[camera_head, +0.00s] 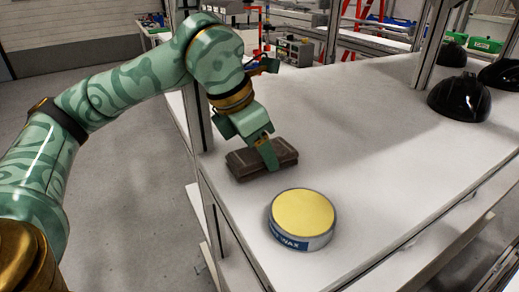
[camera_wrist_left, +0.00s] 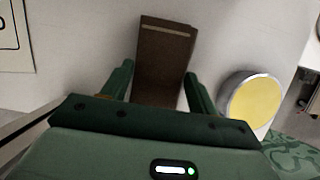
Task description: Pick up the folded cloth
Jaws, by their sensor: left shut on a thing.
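The folded cloth (camera_head: 245,163) is a flat brown bundle at the left edge of the white table in the head view. In the left wrist view the cloth (camera_wrist_left: 165,50) extends from between the fingers, with a pale strip across its far end. My left gripper (camera_head: 268,157) is shut on the cloth, one finger showing on its near side in the head view. In the wrist view both fingers of this gripper (camera_wrist_left: 164,92) flank the cloth. I cannot tell whether the cloth touches the table. My right gripper is not in view.
A round wax tin (camera_head: 303,215) with a yellow top stands just right of and nearer than the cloth; it also shows in the wrist view (camera_wrist_left: 254,100). Black helmet shells (camera_head: 460,98) stand at the table's far right. The middle of the white table (camera_head: 370,130) is clear.

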